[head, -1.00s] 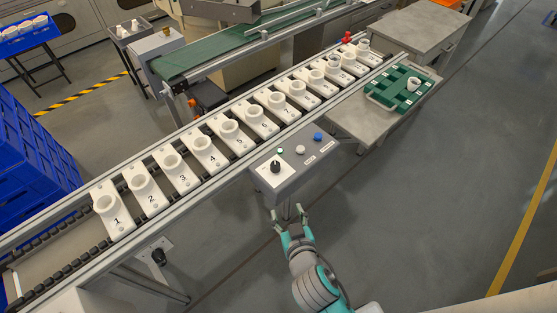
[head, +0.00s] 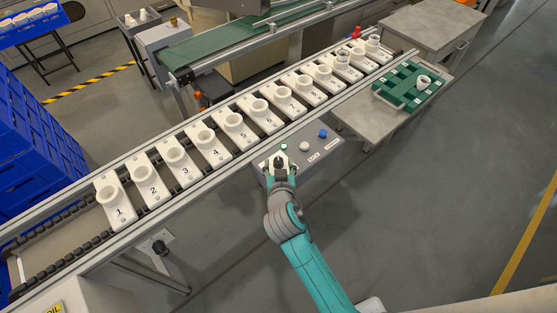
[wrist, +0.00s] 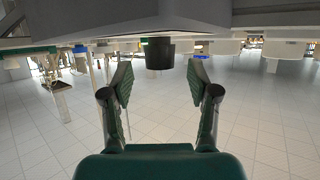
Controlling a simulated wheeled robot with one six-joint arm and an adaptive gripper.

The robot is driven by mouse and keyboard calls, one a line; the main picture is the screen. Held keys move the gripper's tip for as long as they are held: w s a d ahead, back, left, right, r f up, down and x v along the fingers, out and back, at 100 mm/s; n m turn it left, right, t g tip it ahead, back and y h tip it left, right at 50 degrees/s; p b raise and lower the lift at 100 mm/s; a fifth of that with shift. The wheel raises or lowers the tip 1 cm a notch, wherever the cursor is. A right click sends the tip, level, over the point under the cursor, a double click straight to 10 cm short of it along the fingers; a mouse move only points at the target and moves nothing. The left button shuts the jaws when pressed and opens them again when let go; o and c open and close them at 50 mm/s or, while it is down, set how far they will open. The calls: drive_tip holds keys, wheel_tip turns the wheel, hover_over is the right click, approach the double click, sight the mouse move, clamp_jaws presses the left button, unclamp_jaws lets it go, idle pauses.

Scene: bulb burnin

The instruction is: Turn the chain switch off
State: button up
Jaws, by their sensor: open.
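The chain switch is a black knob (head: 278,161) on a white plate of the grey control box (head: 327,149) at the conveyor's front side. My gripper (head: 280,167) is at the knob, with its fingers partly covering it in the head view. In the wrist view the dark round knob (wrist: 160,54) hangs between and just beyond the fingertips of my gripper (wrist: 159,78). The fingers are apart, one on each side, with a gap to the knob. The knob's pointer direction cannot be made out.
A green lamp (head: 284,147), a white button (head: 304,146) and a blue button (head: 323,133) sit on the same box. Numbered white holders stand along the conveyor (head: 223,161) behind it. A green tray (head: 387,96) is on a side table at right. Open floor lies in front.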

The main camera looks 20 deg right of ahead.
drive_tip(key=shift+x, duration=1.4)
drive_tip(key=shift+s, duration=0.1)
clamp_jaws()
